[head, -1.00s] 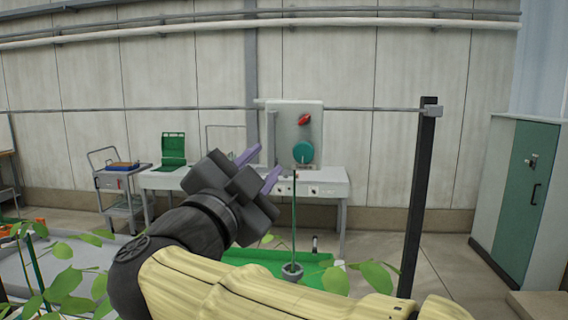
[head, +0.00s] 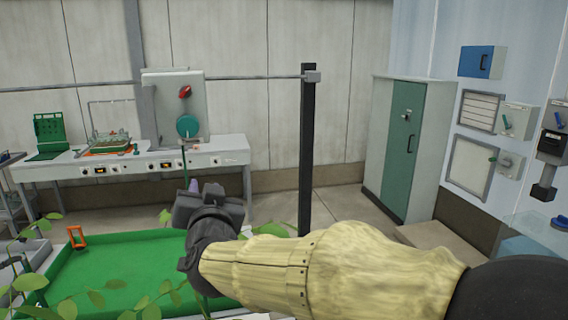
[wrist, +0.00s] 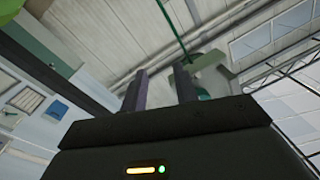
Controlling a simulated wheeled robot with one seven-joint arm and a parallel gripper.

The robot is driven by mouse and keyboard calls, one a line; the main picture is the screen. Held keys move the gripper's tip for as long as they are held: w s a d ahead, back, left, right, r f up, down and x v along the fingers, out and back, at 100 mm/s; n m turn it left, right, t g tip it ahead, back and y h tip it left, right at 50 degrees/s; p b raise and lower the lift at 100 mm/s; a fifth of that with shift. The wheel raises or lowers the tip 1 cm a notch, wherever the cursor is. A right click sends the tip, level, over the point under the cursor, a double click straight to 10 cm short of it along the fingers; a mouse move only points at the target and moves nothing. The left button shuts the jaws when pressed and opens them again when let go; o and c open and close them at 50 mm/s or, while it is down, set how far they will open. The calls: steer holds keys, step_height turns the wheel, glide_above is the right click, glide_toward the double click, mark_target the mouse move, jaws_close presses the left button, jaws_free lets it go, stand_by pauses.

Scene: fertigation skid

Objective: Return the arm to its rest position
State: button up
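My gripper (head: 193,184) is in the lower middle of the head view, at the end of my outstretched arm, in front of the bench and above the green tray. Its body hides most of the fingers there. In the wrist view its two dark fingers (wrist: 161,88) stand apart with nothing held between them. A thin green stem and a leaf (wrist: 208,60) show beyond the right finger; whether they touch it I cannot tell.
A green tray (head: 120,262) with plant leaves lies below my arm. A dark post (head: 306,150) stands just beyond my forearm. A bench (head: 225,150) with a grey panel (head: 158,88) is behind. A green-doored cabinet (head: 400,150) and wall boxes are at right. Some floor is clear before the cabinet.

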steer(key=s+d+f+n+g+h+p, duration=0.1)
steer(key=s+d+f+n+g+h, duration=0.15)
steer(key=d+f+g, duration=1.1)
steer(key=s+d+f+m+g+h+p, duration=0.1)
steer(key=s+d+f+m+h, duration=0.1)
steer(key=s+d+f, duration=1.1)
steer(key=d+f+h, duration=0.1)
steer(key=d+f, duration=0.2)
steer(key=d, duration=0.1)
steer(key=shift+s+f, duration=0.3)
